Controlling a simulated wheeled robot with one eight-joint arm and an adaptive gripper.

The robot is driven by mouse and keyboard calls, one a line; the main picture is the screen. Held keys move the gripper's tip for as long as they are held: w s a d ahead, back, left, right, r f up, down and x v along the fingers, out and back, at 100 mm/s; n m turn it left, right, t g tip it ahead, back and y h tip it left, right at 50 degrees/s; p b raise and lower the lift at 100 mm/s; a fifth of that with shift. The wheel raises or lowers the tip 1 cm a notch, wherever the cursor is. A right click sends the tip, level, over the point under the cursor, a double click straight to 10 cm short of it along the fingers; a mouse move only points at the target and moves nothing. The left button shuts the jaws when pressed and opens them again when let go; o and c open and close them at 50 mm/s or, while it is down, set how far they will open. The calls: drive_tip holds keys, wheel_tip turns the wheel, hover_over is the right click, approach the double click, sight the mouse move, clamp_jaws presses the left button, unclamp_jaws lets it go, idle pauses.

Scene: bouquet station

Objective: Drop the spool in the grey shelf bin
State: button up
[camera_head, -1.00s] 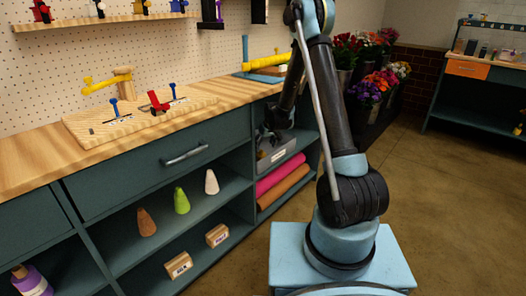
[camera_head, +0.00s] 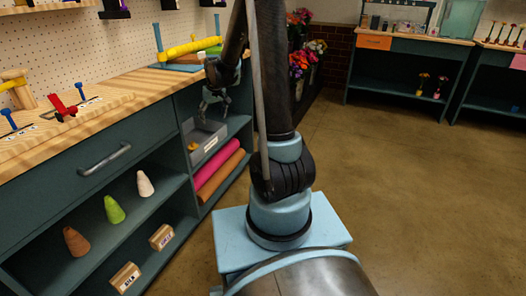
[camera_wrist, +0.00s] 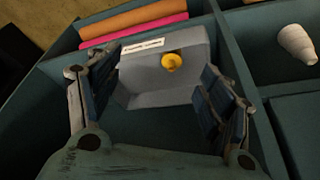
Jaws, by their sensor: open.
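The grey bin (camera_head: 219,134) stands in an upper shelf compartment below the worktop, with a white label on its front. In the wrist view the grey bin (camera_wrist: 150,97) lies between and beyond my fingers. A small yellow round thing, likely the spool (camera_wrist: 172,62), appears to be inside it near the labelled side. A yellow-orange spot (camera_head: 193,147) shows at the bin in the head view. My gripper (camera_head: 212,104) is above the bin at the compartment opening. In the wrist view my gripper (camera_wrist: 160,87) is open, with nothing between its fingers.
Pink (camera_head: 216,172) and orange-brown rolls (camera_head: 222,178) lie below the bin. Brown, green and white cones (camera_head: 145,184) stand on the shelf to the left, small boxes (camera_head: 162,237) below. The worktop (camera_head: 120,105) overhangs. The floor at right is clear.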

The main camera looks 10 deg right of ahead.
drive_tip(key=s+d+r+m, duration=0.1)
drive_tip(key=s+d+r, duration=0.35)
drive_tip(key=s, duration=0.45)
drive_tip(key=s+d+r+m, duration=0.1)
drive_tip(key=s+d+r, duration=0.3)
drive_tip(key=s, duration=0.6)
drive_tip(key=s+d+f+m, duration=0.1)
drive_tip(key=s+d+f, duration=0.2)
drive_tip(key=s, duration=0.6)
drive_tip(key=s+d+f+m+g+h, duration=0.1)
drive_tip(key=s+d+f, duration=0.2)
drive_tip(key=s, duration=0.6)
drive_tip(key=shift+s, duration=0.2)
drive_tip(key=shift+f, duration=0.1)
